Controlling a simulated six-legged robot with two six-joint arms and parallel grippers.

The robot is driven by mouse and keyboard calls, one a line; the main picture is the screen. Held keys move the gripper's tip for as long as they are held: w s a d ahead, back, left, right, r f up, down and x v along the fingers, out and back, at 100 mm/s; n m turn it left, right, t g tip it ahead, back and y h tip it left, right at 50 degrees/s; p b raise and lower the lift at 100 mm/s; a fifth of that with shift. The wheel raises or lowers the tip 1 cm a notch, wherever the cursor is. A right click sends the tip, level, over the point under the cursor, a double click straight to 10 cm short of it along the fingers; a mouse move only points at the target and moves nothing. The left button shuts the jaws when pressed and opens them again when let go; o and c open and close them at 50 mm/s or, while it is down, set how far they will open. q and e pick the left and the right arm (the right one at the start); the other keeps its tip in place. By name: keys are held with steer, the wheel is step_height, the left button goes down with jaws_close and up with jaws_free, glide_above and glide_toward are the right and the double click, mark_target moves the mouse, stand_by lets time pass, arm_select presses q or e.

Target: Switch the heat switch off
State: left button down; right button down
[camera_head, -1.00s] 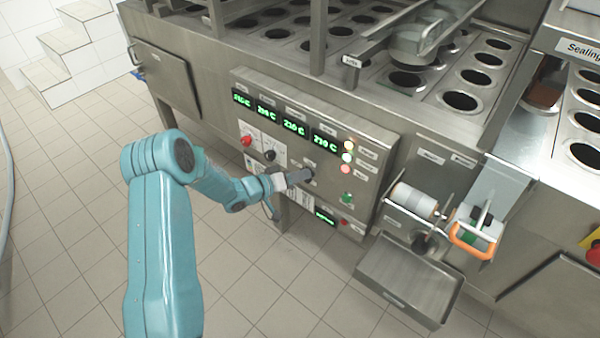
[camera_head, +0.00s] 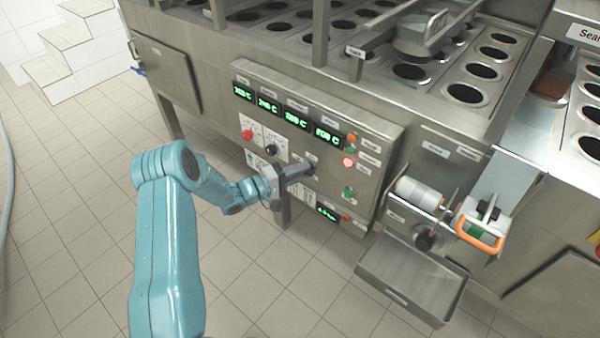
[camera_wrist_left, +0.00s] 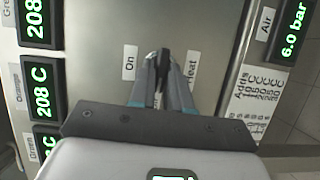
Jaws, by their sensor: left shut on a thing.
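The heat switch (camera_wrist_left: 163,56) is a small dark knob on the steel control panel, between an "On" label and a "Heat" label in the left wrist view. My left gripper (camera_wrist_left: 163,68) is shut on it, with the two fingers meeting around the knob and hiding most of it. In the head view my left gripper (camera_head: 308,169) reaches the panel's lower middle from the left. The exact position of the knob cannot be read. My right gripper is not in view.
Green temperature displays (camera_head: 296,120) line the panel top. A red knob (camera_head: 247,134) and a black knob (camera_head: 271,149) sit left of the gripper. A red lamp (camera_head: 348,162) glows at right. A steel tray (camera_head: 410,280) juts out at lower right. Floor in front is clear.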

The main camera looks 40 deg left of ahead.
arm_select(q)
steer(key=shift+f, duration=0.15)
stand_by(0.4)
steer(key=c, duration=1.2)
jaws_free()
steer(key=shift+o, duration=0.2)
steer(key=shift+s+a, duration=0.1)
steer(key=v, duration=1.6)
steer(key=shift+p, duration=0.3)
steer(key=shift+s, duration=0.1)
